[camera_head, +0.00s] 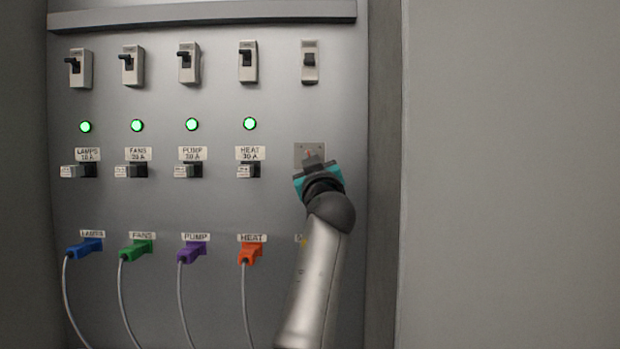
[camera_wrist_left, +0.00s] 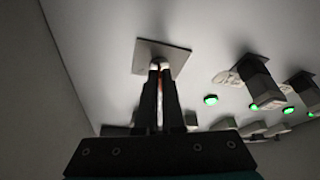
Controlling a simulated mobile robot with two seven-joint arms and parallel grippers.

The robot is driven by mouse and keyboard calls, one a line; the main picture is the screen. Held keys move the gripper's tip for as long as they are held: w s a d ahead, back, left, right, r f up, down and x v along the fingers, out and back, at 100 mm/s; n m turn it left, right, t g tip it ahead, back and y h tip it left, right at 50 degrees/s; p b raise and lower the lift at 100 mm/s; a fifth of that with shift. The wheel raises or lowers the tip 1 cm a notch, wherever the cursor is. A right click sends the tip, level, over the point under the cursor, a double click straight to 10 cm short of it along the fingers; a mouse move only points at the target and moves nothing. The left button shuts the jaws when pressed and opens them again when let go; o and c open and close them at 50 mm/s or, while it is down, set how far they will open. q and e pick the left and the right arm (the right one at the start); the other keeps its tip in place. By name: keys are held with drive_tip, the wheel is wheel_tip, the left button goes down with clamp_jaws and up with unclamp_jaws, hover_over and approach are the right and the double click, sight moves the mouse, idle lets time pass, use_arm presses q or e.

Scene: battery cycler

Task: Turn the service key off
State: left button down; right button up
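The square grey plate of the service key (camera_head: 301,149) is on the right part of the panel, right of the HEAT label. A small orange-brown bit of the key (camera_head: 309,153) shows just above my left gripper (camera_head: 313,161), which covers most of it. In the left wrist view, the plate (camera_wrist_left: 174,54) is straight ahead. The fingers of my left gripper (camera_wrist_left: 161,70) reach it, close together, with a thin reddish strip of the key (camera_wrist_left: 160,100) between them. They look shut on the key. Its exact angle is hidden. My right gripper is not in view.
Above is a row of switches, the rightmost (camera_head: 310,61) over the plate. Several green lamps (camera_head: 249,123) are lit. To the left are black-and-grey connectors (camera_head: 249,171) and coloured plugs with cables, the orange plug (camera_head: 250,254) nearest my arm. A plain wall (camera_head: 510,170) stands right.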

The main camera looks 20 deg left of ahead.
use_arm(q)
drive_tip(key=shift+d+f+n+g+y+b, duration=0.1)
drive_tip(key=shift+n+g+y+b, duration=0.55)
drive_tip(key=shift+n, duration=0.65)
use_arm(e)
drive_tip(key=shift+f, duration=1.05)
use_arm(q)
drive_tip(key=c, duration=1)
unclamp_jaws()
drive_tip(key=shift+c, duration=0.2)
drive_tip(key=b+v, duration=0.1)
drive_tip(key=v, duration=0.6)
drive_tip(key=shift+s, duration=0.15)
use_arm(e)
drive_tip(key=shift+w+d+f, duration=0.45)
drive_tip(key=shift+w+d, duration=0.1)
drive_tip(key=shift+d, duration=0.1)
use_arm(q)
drive_tip(key=shift+f, duration=0.1)
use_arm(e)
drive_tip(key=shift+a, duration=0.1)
